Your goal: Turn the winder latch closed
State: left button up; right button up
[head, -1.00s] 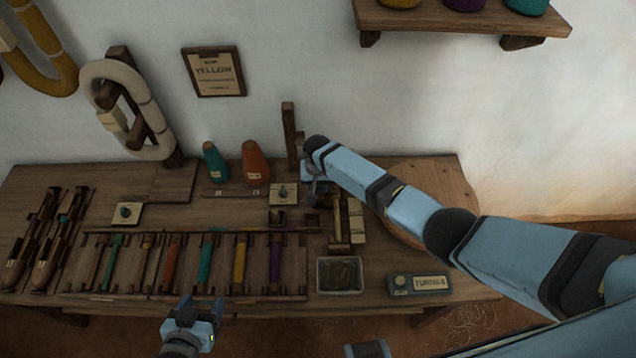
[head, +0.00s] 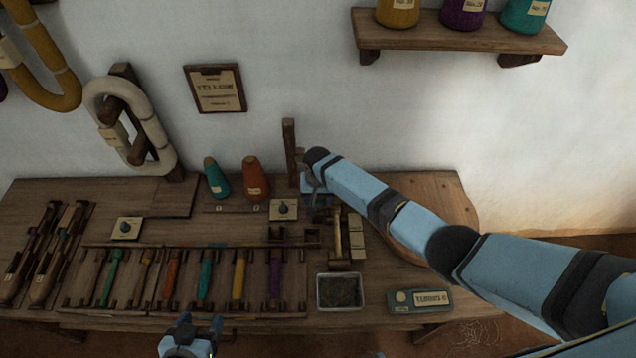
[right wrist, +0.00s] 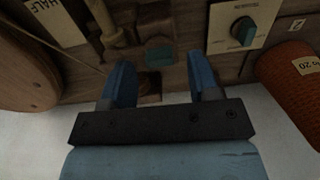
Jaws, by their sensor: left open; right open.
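My right gripper (head: 318,198) is over the winder area at the back middle of the bench, partly hidden by its own arm. In the right wrist view its open jaws (right wrist: 160,70) are apart and empty, with a small teal-topped block (right wrist: 160,52) beyond and between them. A pale plate with a dark teal turning knob (right wrist: 243,31) lies to the right of the jaws; it also shows in the head view (head: 283,209). I cannot tell for sure which part is the winder latch. My left gripper (head: 200,328) is open and empty at the front edge.
A wooden post (head: 290,152) stands behind the right gripper. Teal (head: 216,178) and orange (head: 256,179) cones stand left of it. A bobbin rack (head: 180,312), a metal tray (head: 340,291) and a labelled box (head: 420,300) line the front. A round wooden disc (head: 440,205) lies under my right arm.

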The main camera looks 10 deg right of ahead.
aim_at(318, 202)
notch_tip(318, 202, up, 12)
jog(key=shift+p, duration=0.4)
jog(key=shift+s, duration=0.1)
jog(key=s+f+n+t+y+p, duration=0.1)
jog(key=s+f+t+y, duration=0.15)
jog(key=s, duration=0.55)
jog(key=s+f+n+t+y+p, duration=0.1)
jog(key=s+f+n+t+p, duration=0.2)
jog(key=s, duration=0.5)
jog(key=s+d+r+t, duration=0.2)
jog(key=s+d+r, duration=0.1)
jog(key=s, duration=0.4)
jog(key=s+d+r+n+t, duration=0.1)
jog(key=s+d+r+t, duration=0.2)
jog(key=s, duration=0.4)
jog(key=shift+s+d+r, duration=0.35)
jog(key=shift+s+d, duration=0.05)
